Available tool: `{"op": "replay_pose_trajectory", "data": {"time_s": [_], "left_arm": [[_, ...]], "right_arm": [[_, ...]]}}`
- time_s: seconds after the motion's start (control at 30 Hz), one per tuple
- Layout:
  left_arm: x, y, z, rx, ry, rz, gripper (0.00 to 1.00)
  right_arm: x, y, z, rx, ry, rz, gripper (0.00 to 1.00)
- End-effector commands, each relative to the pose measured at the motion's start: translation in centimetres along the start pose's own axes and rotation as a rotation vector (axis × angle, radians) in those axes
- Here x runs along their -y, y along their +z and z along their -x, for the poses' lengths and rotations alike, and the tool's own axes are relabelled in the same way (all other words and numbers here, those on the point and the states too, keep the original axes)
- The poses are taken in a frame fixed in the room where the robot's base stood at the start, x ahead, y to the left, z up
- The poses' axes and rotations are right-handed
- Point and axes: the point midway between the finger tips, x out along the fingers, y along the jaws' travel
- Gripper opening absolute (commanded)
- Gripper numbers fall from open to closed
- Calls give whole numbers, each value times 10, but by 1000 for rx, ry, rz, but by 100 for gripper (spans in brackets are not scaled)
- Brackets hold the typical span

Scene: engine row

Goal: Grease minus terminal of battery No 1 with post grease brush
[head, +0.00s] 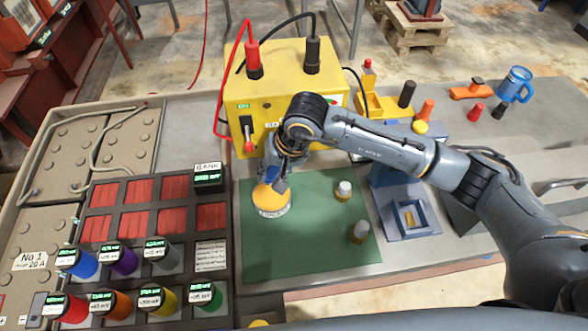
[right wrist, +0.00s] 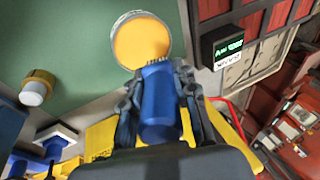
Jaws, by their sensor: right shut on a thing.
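My right gripper (head: 276,176) is shut on a blue-handled brush (right wrist: 160,105). In the right wrist view the blue handle lies between the two fingers (right wrist: 158,85). The brush end is over or at a round tin of orange grease (right wrist: 140,42); I cannot tell whether the bristles touch the grease. In the head view the tin (head: 270,200) stands on the green mat (head: 310,240), partly hidden by my gripper. Battery No 1 (head: 45,225) is the grey block at the left, with a white label (head: 37,260). My left gripper is not in view.
A yellow charger (head: 290,105) with red and black leads stands behind the mat. Several coloured cylinders (head: 125,265) and red panels (head: 135,190) lie between battery and mat.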

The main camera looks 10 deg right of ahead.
Motion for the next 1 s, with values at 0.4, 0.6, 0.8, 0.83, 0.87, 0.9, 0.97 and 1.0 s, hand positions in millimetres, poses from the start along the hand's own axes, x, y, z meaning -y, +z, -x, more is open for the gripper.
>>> {"op": "replay_pose_trajectory", "data": {"time_s": [0.4, 0.6, 0.8, 0.83, 0.87, 0.9, 0.97, 1.0], "left_arm": [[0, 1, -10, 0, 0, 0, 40], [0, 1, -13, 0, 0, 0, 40], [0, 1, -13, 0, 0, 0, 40], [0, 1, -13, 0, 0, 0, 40], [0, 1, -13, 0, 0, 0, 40], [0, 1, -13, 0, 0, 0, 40], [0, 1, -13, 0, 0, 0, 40], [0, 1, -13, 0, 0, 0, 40]], "right_arm": [[-13, 8, -40, 2, 1, -1, 0], [-16, 10, -51, 1, 0, -1, 0], [-18, 10, -54, 0, 0, 0, 0], [-18, 10, -54, 0, 0, 0, 0], [-18, 10, -54, 0, 0, 0, 0], [-18, 10, -54, 0, 0, 0, 0], [-18, 10, -54, 0, 1, 0, 0], [-18, 10, -54, 0, 1, 0, 0]]}}
